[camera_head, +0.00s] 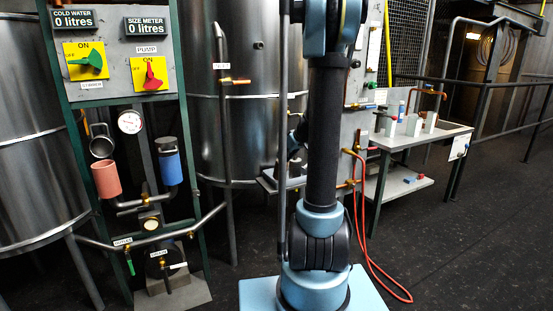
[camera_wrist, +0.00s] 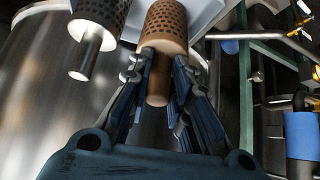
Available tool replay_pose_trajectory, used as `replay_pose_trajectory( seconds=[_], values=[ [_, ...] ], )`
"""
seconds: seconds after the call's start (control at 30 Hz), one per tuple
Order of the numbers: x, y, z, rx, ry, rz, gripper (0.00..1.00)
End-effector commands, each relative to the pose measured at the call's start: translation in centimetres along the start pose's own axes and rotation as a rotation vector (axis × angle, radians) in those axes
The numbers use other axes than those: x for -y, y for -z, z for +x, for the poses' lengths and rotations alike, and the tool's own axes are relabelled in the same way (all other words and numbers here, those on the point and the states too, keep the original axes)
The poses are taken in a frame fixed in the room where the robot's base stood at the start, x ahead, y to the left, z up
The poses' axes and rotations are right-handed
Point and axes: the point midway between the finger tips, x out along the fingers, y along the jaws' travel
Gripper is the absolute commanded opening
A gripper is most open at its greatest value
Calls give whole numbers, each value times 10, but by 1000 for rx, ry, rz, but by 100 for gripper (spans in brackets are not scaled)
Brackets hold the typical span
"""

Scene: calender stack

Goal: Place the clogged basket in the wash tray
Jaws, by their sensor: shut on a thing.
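In the wrist view, a brown perforated basket (camera_wrist: 166,22) has a brown stem (camera_wrist: 157,86) pointing towards me. My gripper (camera_wrist: 167,58) has its fingers on both sides of this stem and is shut on it, just below the basket body. A second, grey perforated basket (camera_wrist: 98,16) with a bare metal stem is to the left, apart from my fingers. Both are at a pale tray-like surface (camera_wrist: 205,14); I cannot tell whether the brown one touches it.
A large steel tank (camera_head: 240,130) stands behind my arm. On the left is a control panel (camera_head: 118,80) with pipes and red and blue cups. On the right is a side table (camera_head: 415,140) with several small items. A red hose (camera_head: 375,260) lies by my base.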

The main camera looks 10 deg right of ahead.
Motion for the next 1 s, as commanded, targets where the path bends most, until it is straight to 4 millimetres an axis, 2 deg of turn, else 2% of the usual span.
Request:
replay_pose_trajectory(
  seconds=[0.27, 0.7, 1.0],
  values=[
    [1, 6, 8, 51, 5, -2, 0],
    [1, 35, 24, 296, 6, -3, 0],
    [1, 24, 36, 301, 5, -1, 0]
  ],
)
